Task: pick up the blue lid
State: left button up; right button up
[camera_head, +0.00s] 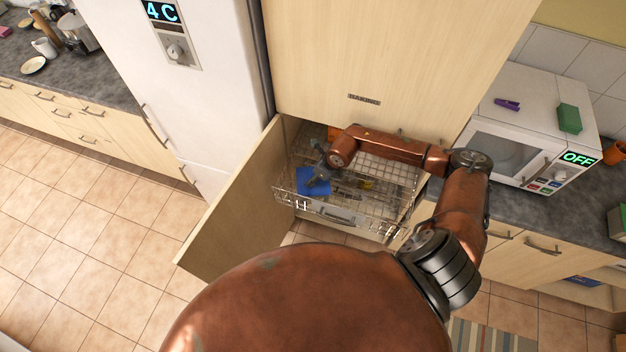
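The blue lid (306,188) is a flat blue piece at the left side of a pulled-out wire basket (345,222). My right arm comes in from the right and reaches over the basket. My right gripper (317,180) is a small grey shape over the lid and hides part of it. Whether its fingers touch the lid, or are open or shut, is too small to tell. My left gripper is not in view.
The basket stands out from an open cabinet, with its door (235,205) swung out to the left. Other items, too small to name, lie in the basket. A microwave (530,130) stands on the counter at right. The fridge (205,75) is at left.

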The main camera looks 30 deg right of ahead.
jog(key=shift+c, duration=0.3)
grip_shut()
jog(key=shift+r, duration=0.1)
